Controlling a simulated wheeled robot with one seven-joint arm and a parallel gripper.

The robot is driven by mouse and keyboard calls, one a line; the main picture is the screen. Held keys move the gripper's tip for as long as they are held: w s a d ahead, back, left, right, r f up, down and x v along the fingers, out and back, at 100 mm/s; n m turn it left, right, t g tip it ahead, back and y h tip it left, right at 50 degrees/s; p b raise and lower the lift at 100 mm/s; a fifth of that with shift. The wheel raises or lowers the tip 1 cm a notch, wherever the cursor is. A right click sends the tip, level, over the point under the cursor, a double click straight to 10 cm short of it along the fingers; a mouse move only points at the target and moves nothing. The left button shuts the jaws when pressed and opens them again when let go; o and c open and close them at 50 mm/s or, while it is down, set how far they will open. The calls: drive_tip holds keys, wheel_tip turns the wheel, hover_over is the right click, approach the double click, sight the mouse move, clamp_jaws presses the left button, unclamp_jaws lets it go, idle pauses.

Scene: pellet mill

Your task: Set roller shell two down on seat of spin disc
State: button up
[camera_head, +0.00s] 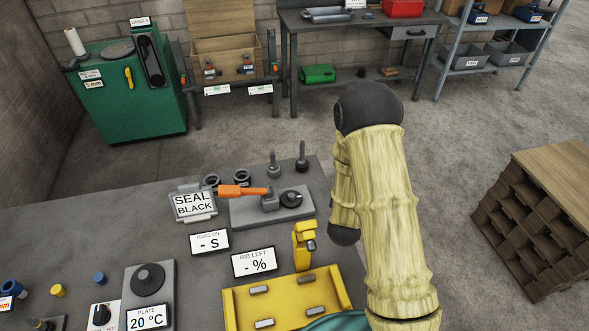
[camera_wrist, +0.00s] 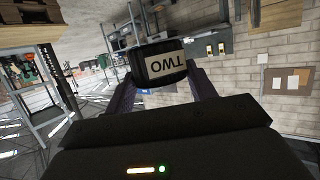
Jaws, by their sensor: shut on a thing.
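Roller shell two (camera_wrist: 166,64) is a black cylinder with a pale label reading TWO, upside down in the wrist view. My gripper (camera_wrist: 162,80) is shut on it, one dark finger on each side, and the background behind it is far off. In the head view my arm hides the gripper and the shell. No part there is labelled as the spin disc. A round black piece (camera_head: 292,196) sits on a grey block (camera_head: 262,216) on the bench, beside an orange-handled tool (camera_head: 243,191); I cannot tell whether this is the seat.
On the grey bench (camera_head: 100,220) are two black rings (camera_head: 242,177), two upright pegs (camera_head: 302,157), a SEAL BLACK sign (camera_head: 194,204), a yellow fixture (camera_head: 283,296) and a plate unit (camera_head: 149,281). A wooden rack (camera_head: 545,215) stands at right. Floor between is clear.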

drive_tip(key=w+a+r+n+g+y+p, duration=0.1)
drive_tip(key=w+a+n+y+p, duration=0.3)
drive_tip(key=a+n+y, duration=0.7)
drive_tip(key=shift+w+a+r+g+y, duration=0.15)
drive_tip(key=shift+w+a+g+y, duration=0.55)
drive_tip(key=shift+a, duration=2.85)
drive_tip(key=shift+s+b, duration=0.1)
drive_tip(key=shift+b, duration=0.25)
drive_tip(key=shift+s+f+b, duration=0.1)
drive_tip(key=shift+f+b, duration=3.05)
drive_tip(key=shift+f, duration=0.35)
